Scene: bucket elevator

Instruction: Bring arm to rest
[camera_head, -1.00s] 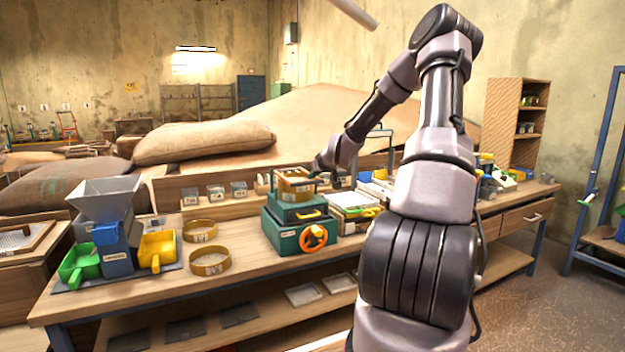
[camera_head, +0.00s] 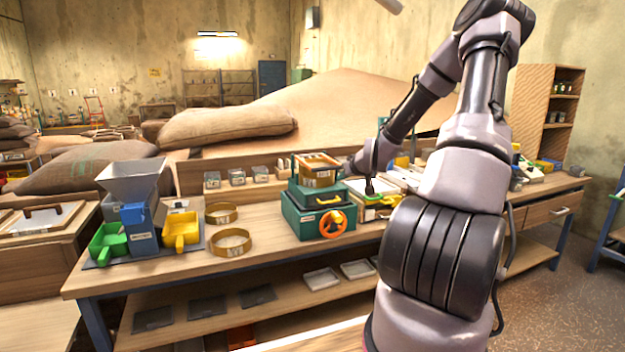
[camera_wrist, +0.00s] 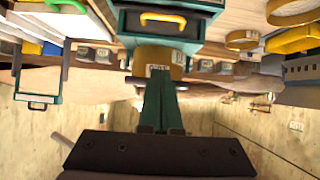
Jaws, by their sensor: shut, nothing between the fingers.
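My arm crosses the right half of the head view, bent at the elbow and reaching over the workbench (camera_head: 265,262). The exact gap to nearby things cannot be told.
A wooden-framed box (camera_head: 318,172) sits on the green machine. Brass rings (camera_head: 231,243) and a grey hopper mill (camera_head: 134,205) stand to the left. Grain sacks (camera_head: 226,126) lie behind.

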